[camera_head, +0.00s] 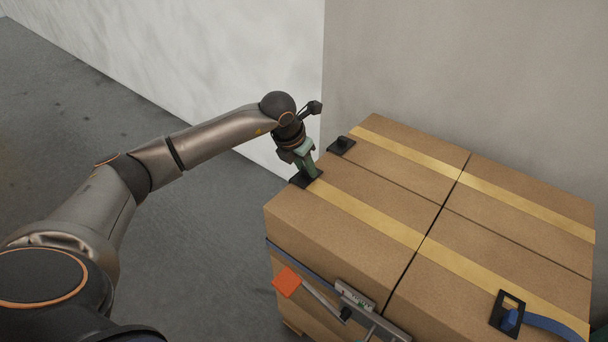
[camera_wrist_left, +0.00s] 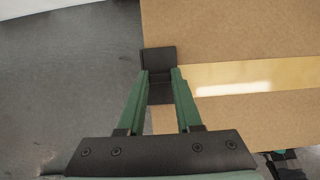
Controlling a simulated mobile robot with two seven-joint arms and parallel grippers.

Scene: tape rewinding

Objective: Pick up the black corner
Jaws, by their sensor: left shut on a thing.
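A black corner (camera_wrist_left: 158,60) sits at the left edge of the cardboard box stack, at the end of a yellow tape strip, in the left wrist view. My left gripper (camera_wrist_left: 161,76) has its green fingers on both sides of the corner's raised part and is shut on it. In the head view the left gripper (camera_head: 308,168) reaches down to the same black corner (camera_head: 300,181) at the box edge. The corner still lies against the box. A second black corner (camera_head: 341,146) sits farther back on the same edge. My right gripper is not in view.
The cardboard boxes (camera_head: 455,232) stand close to a grey wall. Another black corner with a blue strap (camera_head: 508,313) is at the front right. A metal tool with an orange tag (camera_head: 286,282) hangs on the front side. Open floor (camera_head: 215,235) lies to the left.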

